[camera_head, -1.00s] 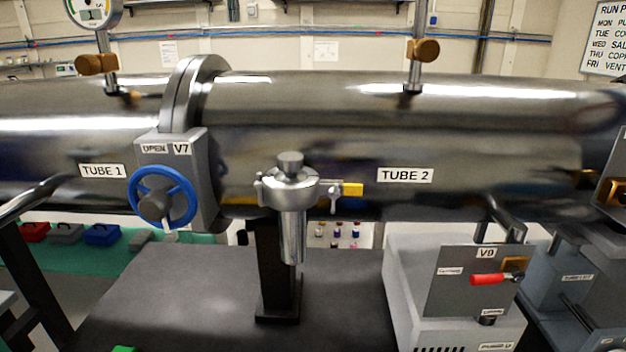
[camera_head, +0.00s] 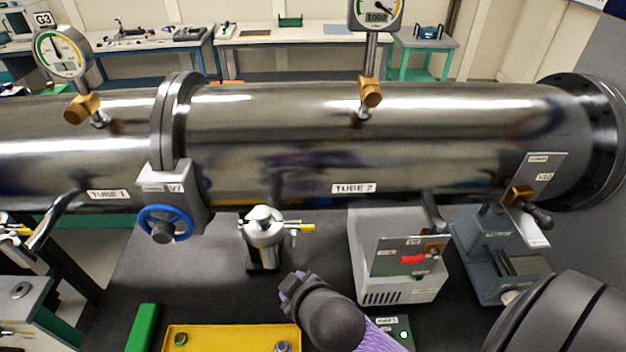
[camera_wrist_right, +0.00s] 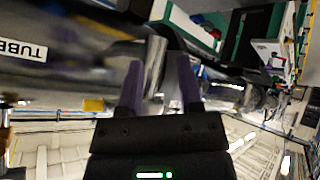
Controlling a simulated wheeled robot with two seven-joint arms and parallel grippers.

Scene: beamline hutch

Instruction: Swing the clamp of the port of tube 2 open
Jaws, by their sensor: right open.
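Tube 2 (camera_head: 400,130) is a large steel pipe across the head view. Its port (camera_head: 263,226) is a capped metal cylinder below the pipe's left part. A clamp with a yellow-ended handle (camera_head: 306,228) sticks out to the port's right and looks closed. My right gripper (camera_head: 290,284) is just below and right of the port in the head view. In the right wrist view its two dark fingers (camera_wrist_right: 160,68) are apart, with the port's metal body (camera_wrist_right: 154,66) showing between or beyond them. The yellow handle (camera_wrist_right: 93,104) lies outside the left finger. Contact cannot be told. My left gripper is not visible.
Valve V7 with a blue handwheel (camera_head: 165,224) stands left of the port. A yellow tray (camera_head: 215,338) and a green block (camera_head: 142,328) lie in front. Gauges (camera_head: 377,14) rise above the pipe.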

